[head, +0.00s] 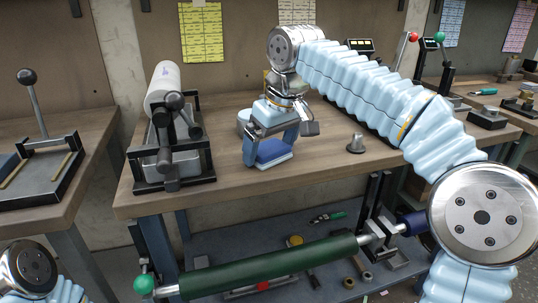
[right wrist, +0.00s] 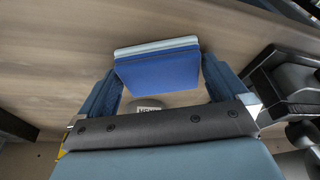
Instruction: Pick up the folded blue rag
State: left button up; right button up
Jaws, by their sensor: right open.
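The folded blue rag (head: 273,151) lies on the wooden bench near its front edge, with a lighter blue layer along one side. My right gripper (head: 271,150) points down over it with its fingers spread on either side. In the right wrist view the rag (right wrist: 158,67) sits between and just beyond the open fingertips (right wrist: 158,80), with a gap on each side. The gripper is empty. In the head view, part of my left arm shows at the lower left, but its gripper is out of the picture.
A black-framed fixture with a white roll (head: 163,86) and metal tray stands left of the rag. A green roller (head: 270,267) runs across below the bench. Bare wood (head: 330,155) lies right of the rag.

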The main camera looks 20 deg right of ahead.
jog(key=shift+r, duration=0.1)
jog(key=c, duration=0.8)
